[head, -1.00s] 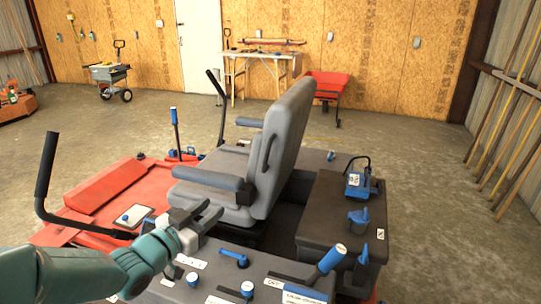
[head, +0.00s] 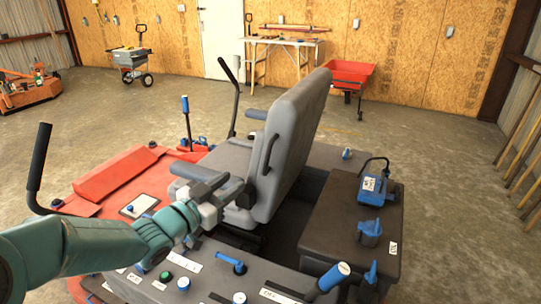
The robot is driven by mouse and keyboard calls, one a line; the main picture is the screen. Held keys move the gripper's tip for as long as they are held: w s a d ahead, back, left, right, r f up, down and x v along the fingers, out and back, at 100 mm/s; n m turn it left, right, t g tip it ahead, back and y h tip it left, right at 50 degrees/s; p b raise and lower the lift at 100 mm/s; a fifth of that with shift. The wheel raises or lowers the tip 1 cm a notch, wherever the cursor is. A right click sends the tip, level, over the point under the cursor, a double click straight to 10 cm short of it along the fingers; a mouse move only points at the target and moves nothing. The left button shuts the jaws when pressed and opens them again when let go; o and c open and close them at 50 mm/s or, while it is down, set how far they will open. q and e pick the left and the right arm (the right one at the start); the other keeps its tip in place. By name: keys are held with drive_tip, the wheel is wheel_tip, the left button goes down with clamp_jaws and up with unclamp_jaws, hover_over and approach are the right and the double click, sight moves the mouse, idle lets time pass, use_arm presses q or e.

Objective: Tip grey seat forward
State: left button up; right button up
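The grey seat (head: 287,140) stands upright on the red mower, its tall back leaning slightly to the right in the head view. A dark grab handle (head: 267,153) is on the side of the backrest. The near grey armrest (head: 193,171) is partly hidden by my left gripper (head: 228,196). That gripper is in front of the armrest's rear end, close to the lower backrest, with its fingers apart. I cannot tell whether it touches the seat. My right gripper is not in view.
The red mower deck (head: 120,180) has a black control lever (head: 39,165) at left. A dark console with blue knobs (head: 233,266) lies below my arm. A dark box (head: 345,230) with a blue-handled part (head: 375,185) is behind the seat. Open concrete floor surrounds the mower.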

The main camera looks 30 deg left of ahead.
sight(266, 158)
use_arm(q)
drive_tip(key=w, duration=0.5)
drive_tip(key=w+d+p, duration=0.1)
drive_tip(key=w, duration=0.4)
drive_tip(key=w+d+p, duration=0.1)
drive_tip(key=w, duration=0.4)
drive_tip(key=shift+d, duration=0.1)
